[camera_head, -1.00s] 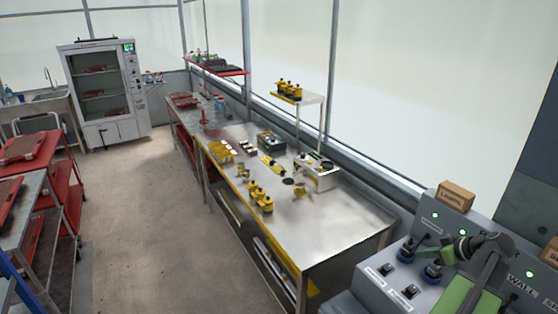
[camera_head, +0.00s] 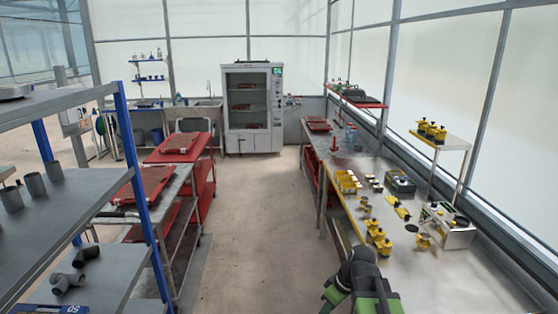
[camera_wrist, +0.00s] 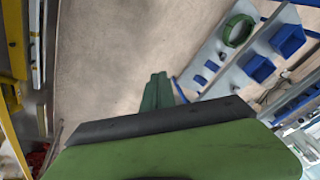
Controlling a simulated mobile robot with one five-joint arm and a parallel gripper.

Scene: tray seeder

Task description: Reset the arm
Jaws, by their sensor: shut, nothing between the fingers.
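My arm (camera_head: 362,280), green and dark grey, shows at the bottom of the head view, right of centre. It appears folded close to my body, over the front part of the aisle beside the steel bench (camera_head: 470,275). In the wrist view the two green fingers of my gripper (camera_wrist: 158,88) lie together, shut and empty, above bare floor. The wide dark and green body of the gripper fills the lower part of that view. The fingertips cannot be made out in the head view.
The steel bench on the right carries yellow-topped bottles (camera_head: 378,238) and a yellow bin (camera_head: 346,182). A grey shelf with blue posts (camera_head: 140,190) and red-topped carts (camera_head: 178,147) stand left. A glass-door cabinet (camera_head: 252,108) stands at the back. The aisle floor (camera_head: 255,220) is clear.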

